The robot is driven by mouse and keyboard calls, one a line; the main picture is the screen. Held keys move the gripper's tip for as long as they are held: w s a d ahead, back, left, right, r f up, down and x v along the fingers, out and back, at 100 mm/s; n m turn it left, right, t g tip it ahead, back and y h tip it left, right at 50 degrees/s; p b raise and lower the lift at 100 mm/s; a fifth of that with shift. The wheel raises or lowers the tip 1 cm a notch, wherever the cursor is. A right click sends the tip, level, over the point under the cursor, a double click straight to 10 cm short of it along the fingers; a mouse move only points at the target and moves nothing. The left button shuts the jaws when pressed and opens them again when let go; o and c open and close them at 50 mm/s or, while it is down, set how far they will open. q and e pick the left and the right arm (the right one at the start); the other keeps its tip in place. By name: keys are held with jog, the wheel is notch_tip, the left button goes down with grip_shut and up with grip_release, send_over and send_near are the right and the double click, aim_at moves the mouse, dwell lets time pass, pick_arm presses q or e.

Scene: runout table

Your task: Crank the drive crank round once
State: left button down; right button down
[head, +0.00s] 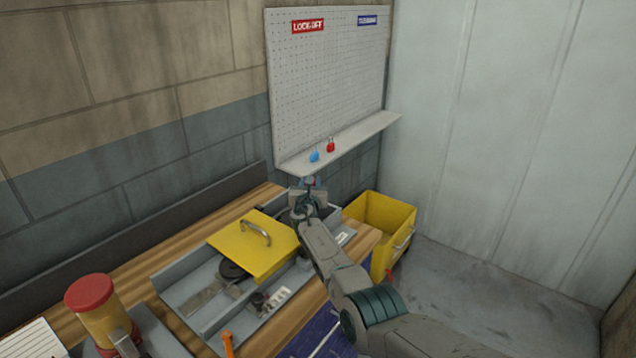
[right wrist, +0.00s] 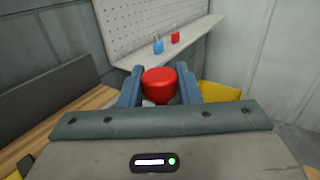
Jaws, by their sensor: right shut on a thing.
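My right gripper (head: 309,184) reaches over the far end of the bench in the head view. In the right wrist view the two blue-grey fingers of my right gripper (right wrist: 160,76) are shut on a round red knob (right wrist: 159,84), which looks like the drive crank's handle. My left gripper is not in view.
A grey box with a yellow handled cover (head: 250,262) sits on the wooden bench. A red-capped yellow beacon (head: 92,305) stands front left. Behind are a pegboard (head: 330,85) and a shelf with blue (head: 314,157) and red (head: 331,146) padlocks. A yellow bin (head: 390,215) stands right.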

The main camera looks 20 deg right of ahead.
jog(key=shift+s+m+g+h+b, duration=0.25)
jog(key=shift+m+g+h+b, duration=0.2)
jog(key=shift+m+h, duration=0.3)
jog(key=shift+s+d+h, duration=0.15)
jog(key=shift+h, duration=0.4)
jog(key=shift+m+g+b, duration=0.35)
jog(key=shift+b, duration=0.1)
jog(key=shift+s+h, duration=0.2)
jog(key=shift+h, duration=0.3)
jog(key=shift+m+b, duration=0.3)
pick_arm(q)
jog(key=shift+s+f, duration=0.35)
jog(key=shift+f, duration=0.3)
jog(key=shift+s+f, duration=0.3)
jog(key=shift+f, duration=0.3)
pick_arm(e)
jog(key=shift+r, duration=0.1)
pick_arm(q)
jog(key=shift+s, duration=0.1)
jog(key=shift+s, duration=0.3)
pick_arm(e)
jog(key=c, duration=1.1)
grip_release()
